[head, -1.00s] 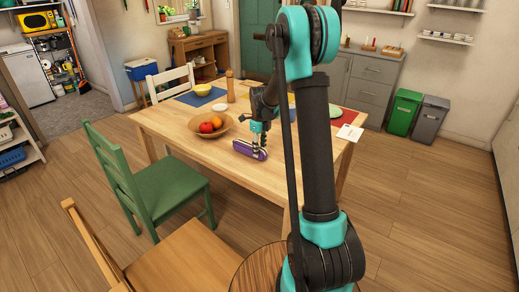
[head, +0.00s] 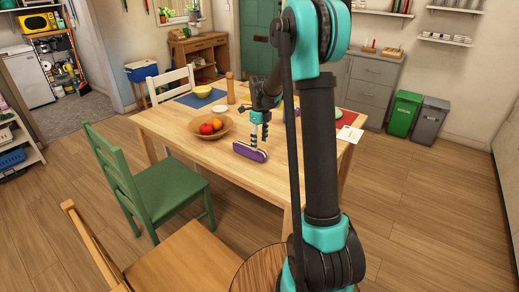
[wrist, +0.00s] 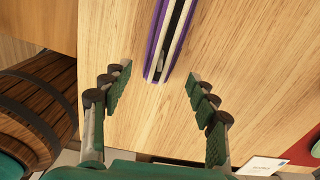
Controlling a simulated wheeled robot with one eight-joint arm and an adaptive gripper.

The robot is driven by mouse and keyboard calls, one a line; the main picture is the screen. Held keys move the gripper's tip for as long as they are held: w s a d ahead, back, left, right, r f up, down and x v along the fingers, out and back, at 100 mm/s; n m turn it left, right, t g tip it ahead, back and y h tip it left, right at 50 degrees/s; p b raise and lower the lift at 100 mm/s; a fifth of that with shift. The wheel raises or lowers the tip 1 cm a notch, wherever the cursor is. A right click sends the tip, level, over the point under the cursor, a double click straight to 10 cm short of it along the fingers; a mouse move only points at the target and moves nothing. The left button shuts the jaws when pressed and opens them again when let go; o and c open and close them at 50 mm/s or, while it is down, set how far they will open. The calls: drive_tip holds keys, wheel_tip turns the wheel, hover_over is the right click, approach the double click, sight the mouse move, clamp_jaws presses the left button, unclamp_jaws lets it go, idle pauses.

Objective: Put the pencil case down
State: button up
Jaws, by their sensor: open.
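The purple pencil case (head: 250,152) rests on the wooden table (head: 190,143) near its front edge, to the right of the fruit bowl. In the wrist view the case (wrist: 168,40) shows as a narrow purple and white strip, standing on its edge on the wood. My gripper (head: 259,142) is just above the case in the head view. My arm hides part of the table's right side.
A wooden bowl (head: 196,132) with red and orange fruit is left of the case. A yellow bowl (head: 203,91) and a brown bottle (head: 230,88) stand farther back. A green chair (head: 165,185) is at the table's left side. A wooden barrel (wrist: 40,105) shows in the wrist view.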

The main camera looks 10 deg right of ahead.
wheel_tip(320, 180, up, 7)
drive_tip(key=s+d+f+n+t, duration=0.1)
drive_tip(key=s+f+n, duration=0.2)
drive_tip(key=s+n, duration=0.5)
drive_tip(key=s+d+f+n+t, duration=0.1)
drive_tip(key=s+f+n, duration=0.2)
drive_tip(key=s+n, duration=0.6)
drive_tip(key=s+d+f+n+t, duration=0.2)
drive_tip(key=s+n, duration=0.7)
drive_tip(key=s, duration=0.6)
drive_tip(key=shift+f, duration=0.75)
